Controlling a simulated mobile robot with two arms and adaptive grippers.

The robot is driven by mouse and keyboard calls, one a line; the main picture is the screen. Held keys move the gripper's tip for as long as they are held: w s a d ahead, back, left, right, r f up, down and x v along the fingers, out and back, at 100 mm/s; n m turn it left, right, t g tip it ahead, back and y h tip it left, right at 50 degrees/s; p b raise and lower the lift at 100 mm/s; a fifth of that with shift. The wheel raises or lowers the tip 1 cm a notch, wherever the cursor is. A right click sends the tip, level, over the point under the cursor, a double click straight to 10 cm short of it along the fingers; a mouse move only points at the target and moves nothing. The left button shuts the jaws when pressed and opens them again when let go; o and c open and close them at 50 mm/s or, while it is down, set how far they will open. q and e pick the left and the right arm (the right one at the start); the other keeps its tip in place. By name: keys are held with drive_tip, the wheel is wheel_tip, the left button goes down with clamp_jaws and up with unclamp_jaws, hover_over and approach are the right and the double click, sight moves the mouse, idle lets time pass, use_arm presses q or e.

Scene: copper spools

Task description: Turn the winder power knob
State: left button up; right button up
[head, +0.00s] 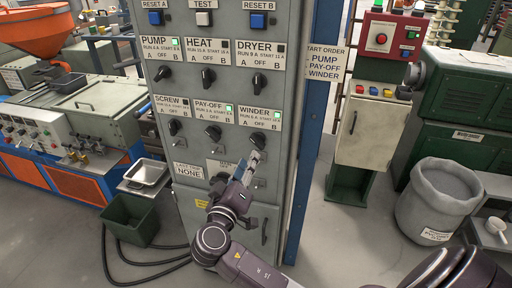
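The winder knob (258,140) is a black rotary handle on the grey control cabinet, under the WINDER label plate (257,115), whose small lamp is green. The plate's positions read A, OFF and B. The handle's exact angle is hard to tell, as my gripper is close below it. My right gripper (257,157) points up at the cabinet front with its fingertips just beneath the winder knob. I cannot tell whether they touch it or how far apart they are. My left gripper is out of view.
The pay-off knob (212,132) and screw knob (174,127) are to the left. The dryer knob (258,82) is above. A START ORDER sign (326,63) lists PUMP, PAY-OFF, WINDER. A grey bin (438,200) and green tub (131,219) stand on the floor.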

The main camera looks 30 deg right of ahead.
sight(256, 144)
drive_tip(key=p+x, duration=0.1)
drive_tip(key=x, duration=0.1)
drive_tip(key=p+x, duration=0.1)
drive_tip(key=x, duration=0.1)
drive_tip(key=r+p+x, duration=0.1)
drive_tip(key=x, duration=0.2)
drive_tip(key=shift+s+r, duration=0.1)
drive_tip(key=shift+s, duration=0.05)
drive_tip(key=shift+w+d+f, duration=0.2)
drive_tip(key=shift+w+d, duration=0.2)
drive_tip(key=shift+d, duration=0.05)
clamp_jaws()
